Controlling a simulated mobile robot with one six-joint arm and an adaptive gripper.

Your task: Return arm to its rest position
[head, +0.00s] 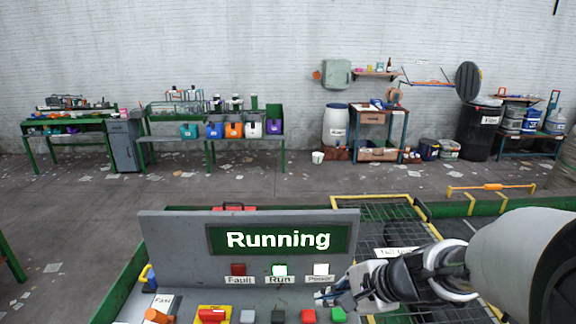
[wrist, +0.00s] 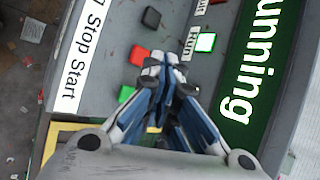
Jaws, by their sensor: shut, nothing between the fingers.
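My gripper (head: 328,298) is shut and empty, in front of the control panel (head: 180,250) at its right part. In the wrist view the closed fingertips (wrist: 160,62) hover over the panel near a red button (wrist: 139,57) and a green button (wrist: 126,93). I cannot tell whether they touch the panel. The arm reaches in from the right edge of the head view. The panel screen (head: 278,239) reads "Running". The Run lamp (head: 280,270) is lit, above its label.
The panel also carries an orange knob (head: 157,316), a red switch (head: 211,314) and a red Fault lamp (head: 238,270). A yellow-edged mesh guard (head: 385,212) stands behind the arm. Workbenches (head: 215,140) line the far wall, with open floor between.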

